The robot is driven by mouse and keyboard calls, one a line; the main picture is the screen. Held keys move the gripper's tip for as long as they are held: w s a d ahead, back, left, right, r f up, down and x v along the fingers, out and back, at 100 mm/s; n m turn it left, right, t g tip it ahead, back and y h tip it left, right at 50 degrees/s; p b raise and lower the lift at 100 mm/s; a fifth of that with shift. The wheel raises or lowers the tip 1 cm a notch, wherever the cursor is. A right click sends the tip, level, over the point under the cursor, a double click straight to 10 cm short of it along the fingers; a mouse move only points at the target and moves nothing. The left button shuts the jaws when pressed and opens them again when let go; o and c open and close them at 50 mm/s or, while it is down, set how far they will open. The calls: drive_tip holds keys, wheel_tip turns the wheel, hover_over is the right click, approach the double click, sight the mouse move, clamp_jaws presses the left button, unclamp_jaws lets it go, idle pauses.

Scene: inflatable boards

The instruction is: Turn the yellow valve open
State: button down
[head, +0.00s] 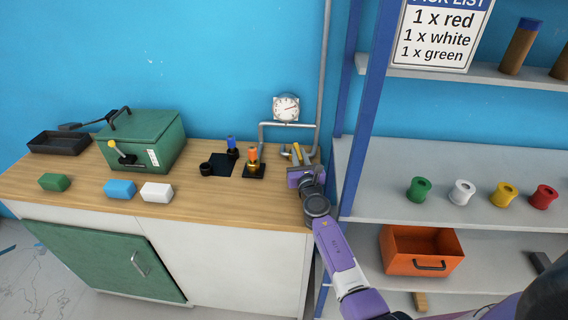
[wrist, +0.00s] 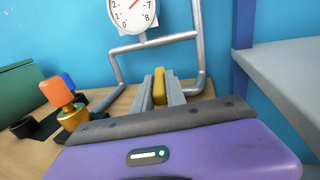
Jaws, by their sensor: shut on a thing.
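The yellow valve handle (wrist: 159,86) stands between my two grey fingers in the wrist view, below the gauge and in front of the grey pipes. My gripper (head: 300,155) is at the right end of the wooden counter in the head view, and it is shut on the handle (head: 296,150). The fingers hide most of the handle and the valve body. A round white gauge (head: 286,107) sits on the grey pipe (head: 268,126) above; its dial also shows in the wrist view (wrist: 133,14).
An orange-topped piece in a yellow holder (head: 253,163) and a blue-topped piece (head: 232,147) stand left of my gripper. A green box (head: 152,143) and several coloured blocks are further left. A blue shelf post (head: 362,120) rises close on the right.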

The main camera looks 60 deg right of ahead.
idle(0.3)
drive_tip(key=c, duration=1.4)
unclamp_jaws()
drive_tip(key=shift+a, duration=0.1)
drive_tip(key=shift+o, duration=0.2)
drive_tip(key=shift+s, duration=0.1)
drive_tip(key=shift+p+v, duration=0.55)
drive_tip(key=shift+v, duration=3.35)
